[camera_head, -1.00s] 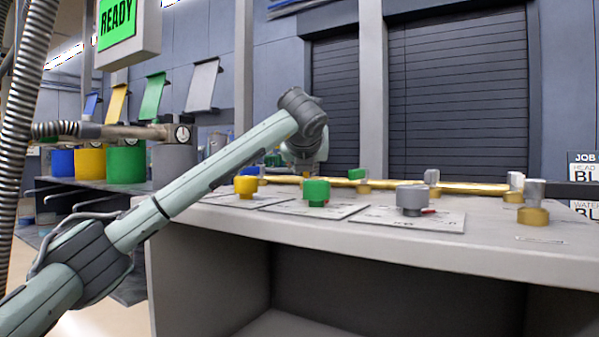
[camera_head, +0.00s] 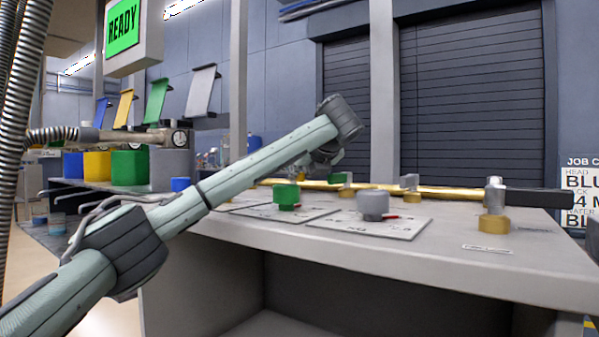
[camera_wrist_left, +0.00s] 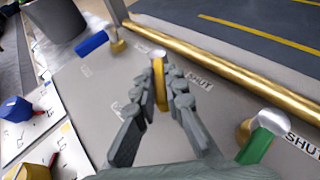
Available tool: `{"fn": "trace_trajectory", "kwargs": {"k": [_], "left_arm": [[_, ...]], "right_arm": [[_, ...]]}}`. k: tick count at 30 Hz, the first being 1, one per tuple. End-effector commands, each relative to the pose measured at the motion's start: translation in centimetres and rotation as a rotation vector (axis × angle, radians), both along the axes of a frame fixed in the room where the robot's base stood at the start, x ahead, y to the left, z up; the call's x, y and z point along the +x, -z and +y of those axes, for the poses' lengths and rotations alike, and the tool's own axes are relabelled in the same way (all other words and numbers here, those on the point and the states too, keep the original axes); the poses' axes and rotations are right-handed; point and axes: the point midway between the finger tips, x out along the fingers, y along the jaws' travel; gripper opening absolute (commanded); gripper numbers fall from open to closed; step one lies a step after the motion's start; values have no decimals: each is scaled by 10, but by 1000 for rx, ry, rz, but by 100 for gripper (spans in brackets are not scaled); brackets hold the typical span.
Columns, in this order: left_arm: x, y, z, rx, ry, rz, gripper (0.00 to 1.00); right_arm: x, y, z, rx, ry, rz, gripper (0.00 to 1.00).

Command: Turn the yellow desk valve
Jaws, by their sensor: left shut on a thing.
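The yellow desk valve (camera_wrist_left: 160,84) has a silver top and a narrow yellow handle. It stands beside the brass pipe in the left wrist view. My left gripper (camera_wrist_left: 168,80) has its fingers on both sides of the handle and is shut on it. The handle points from the silver top toward my palm, across the pipe's line. In the head view my left wrist (camera_head: 328,150) hides the yellow valve and most of the fingers. My right gripper is in neither view.
The blue-handled valve (camera_wrist_left: 92,43) and green-handled valve (camera_wrist_left: 256,146) flank the yellow one along the brass pipe (camera_wrist_left: 225,68). On the desk, the green knob (camera_head: 287,197) and grey knob (camera_head: 373,206) sit on white plates. A brass-based valve (camera_head: 494,222) stands at right. A green READY screen (camera_head: 123,27) hangs upper left.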

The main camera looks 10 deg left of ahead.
Motion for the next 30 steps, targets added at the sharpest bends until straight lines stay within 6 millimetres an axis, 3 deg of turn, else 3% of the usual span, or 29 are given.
{"fn": "trace_trajectory", "kwargs": {"k": [18, 19, 23, 30], "left_arm": [[0, -2, 0, -1, -32, -5, 0], [0, -2, 0, -1, -32, -5, 14], [0, -2, 0, -1, -33, -4, 30], [0, -1, 0, -1, -33, -2, 32]], "right_arm": [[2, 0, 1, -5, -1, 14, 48], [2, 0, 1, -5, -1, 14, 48], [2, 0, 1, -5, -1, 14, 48], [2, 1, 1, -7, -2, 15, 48]]}}
